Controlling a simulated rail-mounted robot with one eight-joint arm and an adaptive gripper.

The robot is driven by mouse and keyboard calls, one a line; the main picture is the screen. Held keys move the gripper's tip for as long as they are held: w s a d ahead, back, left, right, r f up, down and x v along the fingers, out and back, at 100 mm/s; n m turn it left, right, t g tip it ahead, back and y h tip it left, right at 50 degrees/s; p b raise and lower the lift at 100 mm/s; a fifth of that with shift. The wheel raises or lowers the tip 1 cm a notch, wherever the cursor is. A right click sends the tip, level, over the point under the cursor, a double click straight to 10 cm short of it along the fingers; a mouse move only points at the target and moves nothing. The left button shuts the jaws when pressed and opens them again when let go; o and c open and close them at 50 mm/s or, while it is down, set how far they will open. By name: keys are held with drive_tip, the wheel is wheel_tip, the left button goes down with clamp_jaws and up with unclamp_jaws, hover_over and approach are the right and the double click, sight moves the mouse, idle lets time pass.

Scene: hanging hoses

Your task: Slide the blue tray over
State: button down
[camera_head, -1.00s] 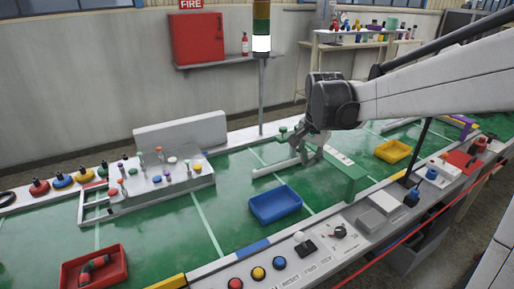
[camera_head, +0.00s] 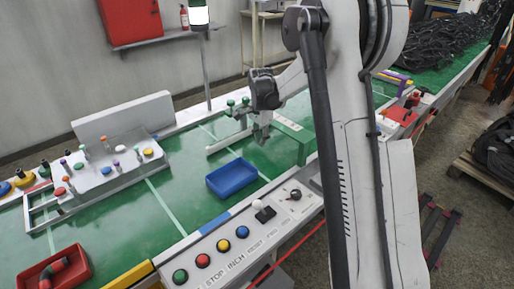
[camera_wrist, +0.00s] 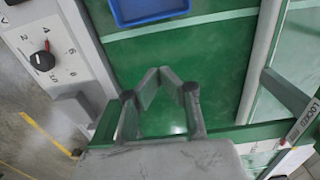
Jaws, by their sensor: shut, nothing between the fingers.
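The blue tray (camera_head: 232,179) sits on the green belt near its front rail, just left of a pale cross line. It looks empty. Its near edge shows at the top of the wrist view (camera_wrist: 150,17). My gripper (camera_head: 262,141) is right of and behind the tray in the head view, pointing down and apart from it. In the wrist view my gripper (camera_wrist: 159,72) has its fingertips together with nothing held, and green belt lies between it and the tray.
A green barrier (camera_head: 297,136) crosses the belt to the right of my gripper. A control panel with buttons (camera_head: 222,245) runs along the front. A red tray (camera_head: 52,272) and a white rack (camera_head: 108,172) stand to the left.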

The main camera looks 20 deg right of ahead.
wheel_tip(320, 180, down, 8)
drive_tip(key=shift+b, duration=0.35)
drive_tip(key=a, duration=0.1)
drive_tip(key=s+a, duration=0.1)
drive_tip(key=shift+a+f, duration=0.25)
drive_tip(key=shift+a, duration=0.1)
drive_tip(key=shift+s+a, duration=0.1)
drive_tip(key=shift+a, duration=0.5)
